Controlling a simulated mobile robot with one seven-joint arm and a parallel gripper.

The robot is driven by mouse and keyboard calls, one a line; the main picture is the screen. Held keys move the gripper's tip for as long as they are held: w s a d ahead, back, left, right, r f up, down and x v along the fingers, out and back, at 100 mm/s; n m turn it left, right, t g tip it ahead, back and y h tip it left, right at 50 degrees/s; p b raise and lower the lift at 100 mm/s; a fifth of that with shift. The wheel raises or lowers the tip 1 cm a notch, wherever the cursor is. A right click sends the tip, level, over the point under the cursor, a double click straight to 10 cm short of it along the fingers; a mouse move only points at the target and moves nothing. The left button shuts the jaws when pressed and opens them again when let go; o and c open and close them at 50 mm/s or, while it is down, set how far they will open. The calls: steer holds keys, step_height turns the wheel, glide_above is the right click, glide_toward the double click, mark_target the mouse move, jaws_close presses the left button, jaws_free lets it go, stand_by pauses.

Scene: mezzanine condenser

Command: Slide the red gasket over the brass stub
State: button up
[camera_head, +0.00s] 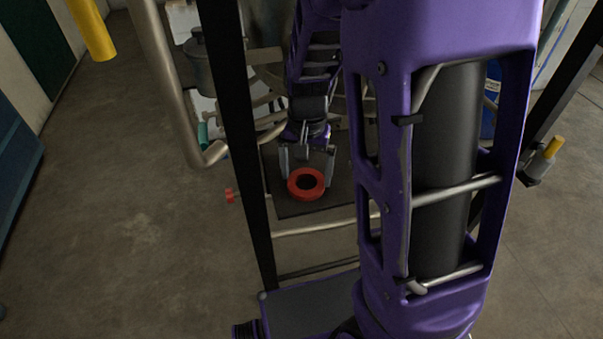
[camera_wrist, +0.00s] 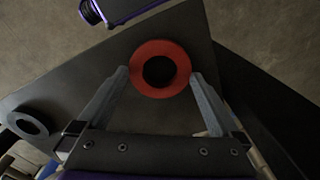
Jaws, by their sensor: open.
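The red gasket, a thick flat ring (camera_head: 306,198), shows below the middle of the head view, over a dark plate. My gripper (camera_head: 307,182) is open just behind it, with one finger near each side. In the wrist view the red gasket (camera_wrist: 160,47) is at upper middle. The fingertips of my gripper (camera_wrist: 160,75) flank its left and right sides; I cannot tell whether they touch it. A short yellow cylinder (camera_head: 554,146) on a grey fitting stands at the right of the head view. I cannot tell whether it is the brass stub.
The dark plate (camera_wrist: 60,88) extends under the gasket, with a grey ring (camera_wrist: 25,123) at its left. A black upright post (camera_head: 241,120), a bent metal pipe (camera_head: 166,85) and a red knob (camera_head: 229,195) are near my arm. Open floor lies at left.

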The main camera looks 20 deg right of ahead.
steer(key=shift+f, duration=0.8)
steer(key=c, duration=1)
